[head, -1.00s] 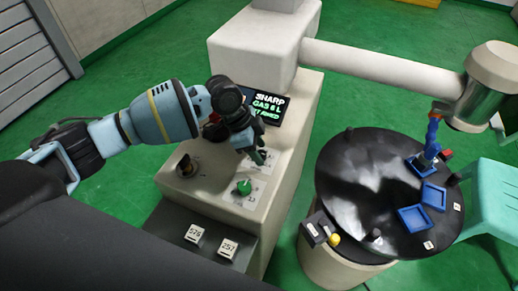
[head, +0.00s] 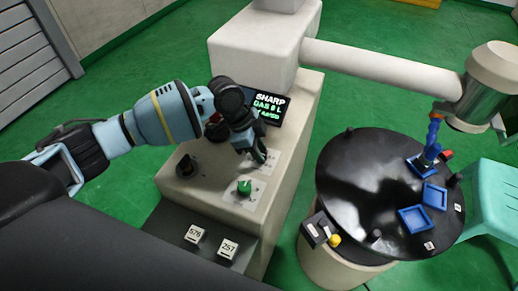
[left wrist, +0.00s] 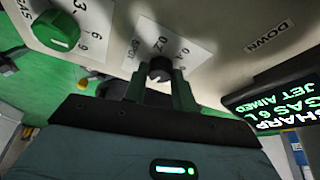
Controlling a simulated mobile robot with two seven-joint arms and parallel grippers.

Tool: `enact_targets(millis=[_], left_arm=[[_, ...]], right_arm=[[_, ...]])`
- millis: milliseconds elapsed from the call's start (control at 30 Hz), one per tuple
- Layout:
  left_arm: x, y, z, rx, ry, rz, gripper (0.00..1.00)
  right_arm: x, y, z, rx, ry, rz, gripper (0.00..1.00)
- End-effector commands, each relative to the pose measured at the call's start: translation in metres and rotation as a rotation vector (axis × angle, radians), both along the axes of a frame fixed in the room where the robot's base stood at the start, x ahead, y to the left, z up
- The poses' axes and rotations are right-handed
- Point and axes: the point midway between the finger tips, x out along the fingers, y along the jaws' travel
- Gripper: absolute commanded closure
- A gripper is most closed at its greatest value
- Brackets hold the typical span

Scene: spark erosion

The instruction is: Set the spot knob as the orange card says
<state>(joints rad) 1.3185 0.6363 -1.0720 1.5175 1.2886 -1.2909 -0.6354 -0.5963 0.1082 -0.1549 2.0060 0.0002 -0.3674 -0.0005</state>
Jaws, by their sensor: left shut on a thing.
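The spot knob (left wrist: 160,68) is a small dark knob on a white dial plate with numbers, in the left wrist view. My left gripper (left wrist: 160,92) is shut on it, one green finger on each side. In the head view my left gripper (head: 257,153) is low over the console's top, behind the green knob (head: 244,187), and hides most of the spot knob. The green knob also shows at top left in the left wrist view (left wrist: 56,30). I cannot make out the spot knob's exact setting. I cannot find the orange card. My right gripper is not in view.
A screen (head: 270,105) on the console reads SHARP, GAS 6 L, JET AIMED. A dark knob (head: 187,166) stands left of the gripper. Two numbered tags (head: 228,249) lie on the front shelf. A round black table (head: 345,180) with blue trays (head: 414,218) stands right.

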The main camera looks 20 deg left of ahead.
Motion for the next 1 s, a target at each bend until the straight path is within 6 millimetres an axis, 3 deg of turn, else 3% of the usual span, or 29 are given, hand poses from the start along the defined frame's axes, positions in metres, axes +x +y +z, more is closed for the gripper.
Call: enact_targets(millis=[400, 800, 833, 1000], left_arm=[[0.0023, 0.0001, -0.0007, -0.001, 0.001, -0.299, 0.96], [0.0023, 0.0002, 0.0008, -0.002, -0.001, -0.326, 0.96], [0.0023, 0.0002, 0.0008, -0.002, -0.001, -0.326, 0.69], [0.0023, 0.0002, 0.0007, -0.001, -0.001, -0.326, 0.51]], right_arm=[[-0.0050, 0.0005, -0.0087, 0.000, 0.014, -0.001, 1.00], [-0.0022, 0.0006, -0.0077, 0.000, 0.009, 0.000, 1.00], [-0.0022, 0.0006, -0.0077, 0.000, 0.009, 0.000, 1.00], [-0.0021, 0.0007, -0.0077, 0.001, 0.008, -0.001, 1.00]])
